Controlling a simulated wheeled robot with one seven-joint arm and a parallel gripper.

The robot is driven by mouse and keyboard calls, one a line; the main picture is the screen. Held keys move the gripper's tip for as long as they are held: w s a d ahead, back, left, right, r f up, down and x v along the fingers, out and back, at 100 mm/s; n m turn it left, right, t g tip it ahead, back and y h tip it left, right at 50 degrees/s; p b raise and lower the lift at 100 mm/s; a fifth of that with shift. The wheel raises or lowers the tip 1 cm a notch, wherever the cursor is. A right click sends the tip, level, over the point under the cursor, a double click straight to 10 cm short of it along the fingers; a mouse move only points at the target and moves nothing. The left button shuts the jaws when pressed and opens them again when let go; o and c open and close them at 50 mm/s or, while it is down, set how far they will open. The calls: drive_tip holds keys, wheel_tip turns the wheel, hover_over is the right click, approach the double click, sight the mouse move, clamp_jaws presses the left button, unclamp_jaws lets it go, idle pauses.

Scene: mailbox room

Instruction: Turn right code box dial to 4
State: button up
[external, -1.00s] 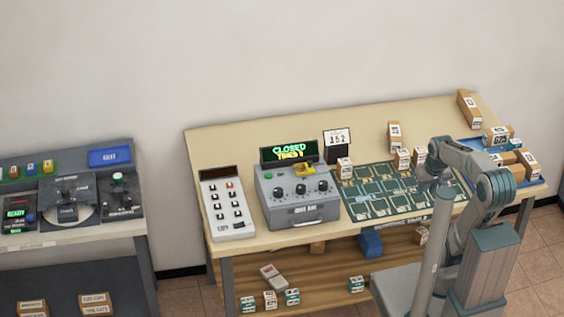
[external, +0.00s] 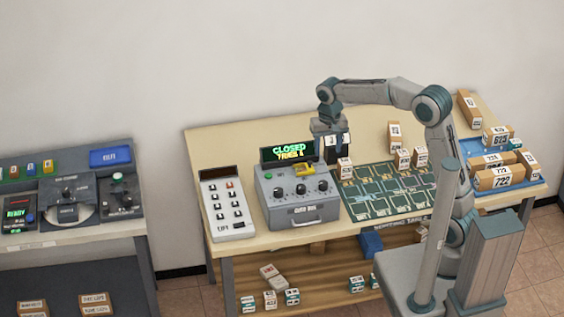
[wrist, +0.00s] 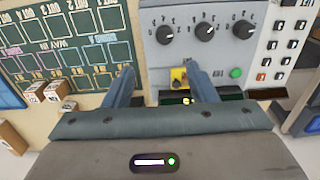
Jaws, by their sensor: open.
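The grey code box (external: 300,210) stands on the bench with three black dials and a lit display reading CLOSED. The right dial (external: 322,187) is at the box's right side. The wrist view sees the box upside down, so the right dial (wrist: 165,34) is the leftmost there. Its exact setting is too small to read. My gripper (external: 329,155) hangs above the back right of the box. In the wrist view its open fingers (wrist: 160,73) are empty and spread apart, short of the dials, with a yellow piece (wrist: 179,77) on the box between them.
A white keypad box (external: 226,207) stands left of the code box. A green sorting mat (external: 388,192) lies to its right with small cartons (external: 403,160) along its back edge. A blue tray (external: 535,172) with parcels is at the far right.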

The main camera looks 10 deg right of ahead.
sight(323, 183)
drive_tip(key=f, duration=0.4)
drive_tip(key=f+p, duration=0.1)
drive_tip(key=f, duration=0.4)
drive_tip(key=a+f+p, duration=0.1)
drive_tip(key=f, duration=0.4)
drive_tip(key=shift+r, duration=0.1)
drive_tip(key=c, duration=1)
